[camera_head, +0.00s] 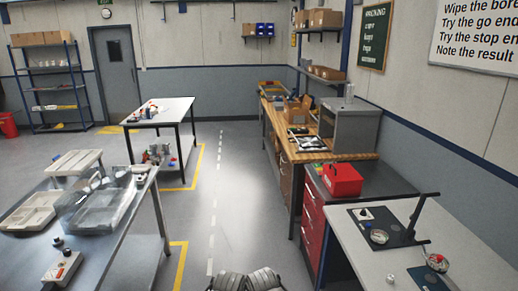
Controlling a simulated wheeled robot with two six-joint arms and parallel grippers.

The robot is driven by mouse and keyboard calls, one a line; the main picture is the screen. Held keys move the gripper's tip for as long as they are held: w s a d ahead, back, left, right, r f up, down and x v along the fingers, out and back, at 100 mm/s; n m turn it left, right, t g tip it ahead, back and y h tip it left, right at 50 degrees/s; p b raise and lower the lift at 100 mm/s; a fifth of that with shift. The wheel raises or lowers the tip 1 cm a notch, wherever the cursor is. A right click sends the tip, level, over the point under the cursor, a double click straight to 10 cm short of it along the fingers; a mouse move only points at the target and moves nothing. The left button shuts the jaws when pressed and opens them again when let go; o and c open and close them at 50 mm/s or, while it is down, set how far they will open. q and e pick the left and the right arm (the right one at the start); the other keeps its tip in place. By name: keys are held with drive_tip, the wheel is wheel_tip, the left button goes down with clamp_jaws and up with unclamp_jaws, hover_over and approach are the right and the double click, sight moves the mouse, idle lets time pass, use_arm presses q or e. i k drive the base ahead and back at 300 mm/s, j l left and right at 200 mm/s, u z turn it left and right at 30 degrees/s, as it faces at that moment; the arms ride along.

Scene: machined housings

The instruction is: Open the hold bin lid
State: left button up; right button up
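A red box (342,179), which looks like the hold bin, stands on the dark top of the red drawer cabinet (312,232) at right of centre. Its top looks closed, and a small dark mark or handle shows on it. I cannot make out the hinge or the lid edge at this size. Neither of my grippers can be made out. Grey ribbed parts at the bottom centre appear to be mine. No hand is seen near the red box.
A white bench (440,262) with a black stand is at front right. A wooden bench (330,156) holding a grey machine (350,125) lies beyond the box. A metal table (110,246) with trays is at left. The floor aisle (228,190) between is clear.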

sight(339, 173)
drive_tip(key=i+z, duration=0.1)
drive_tip(key=i, duration=0.35)
drive_tip(key=i+j+z, duration=0.15)
drive_tip(key=i, duration=0.3)
drive_tip(key=i+j+z, duration=0.1)
drive_tip(key=i, duration=0.35)
drive_tip(key=i+j+z, duration=0.15)
drive_tip(key=i+z, duration=0.25)
drive_tip(key=i+j+z, duration=0.2)
drive_tip(key=z, duration=0.2)
drive_tip(key=i+j+z, duration=0.5)
drive_tip(key=j+z, duration=0.25)
drive_tip(key=l, duration=0.1)
